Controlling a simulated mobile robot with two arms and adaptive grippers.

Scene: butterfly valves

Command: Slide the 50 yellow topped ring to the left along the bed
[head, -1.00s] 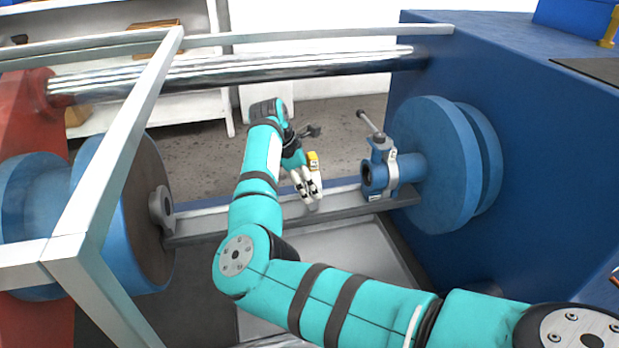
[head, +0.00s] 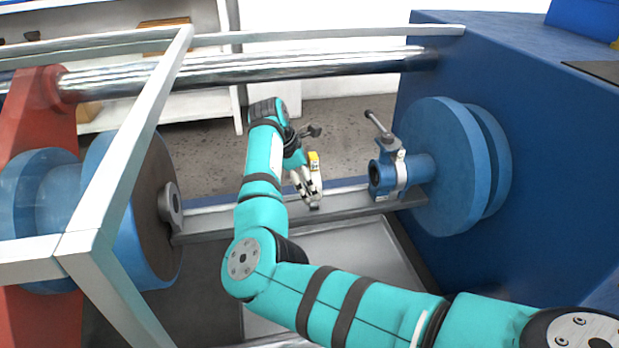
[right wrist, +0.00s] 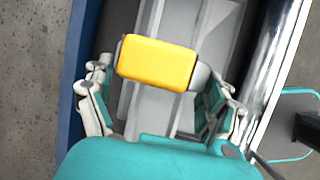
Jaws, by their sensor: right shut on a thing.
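The yellow topped ring (head: 314,161) is over the grey bed rail, between the left flange and the blue clamp. My right gripper (head: 306,186) is shut on it, reaching over from the back of the arm. In the right wrist view the yellow top (right wrist: 157,63) lies between the two fingers of the gripper (right wrist: 160,82), one on each side. Most of the ring body is hidden under the top and behind the fingers. Any number on it is unreadable. The bed rail (head: 225,219) runs left to right. My left gripper is not in view.
A blue clamp with a handle (head: 387,172) stands right of the ring, by a blue flange (head: 440,165). A grey lug (head: 170,208) sits on the left blue flange (head: 125,220). Bare rail lies between lug and ring. A pale frame (head: 125,140) crosses the left foreground.

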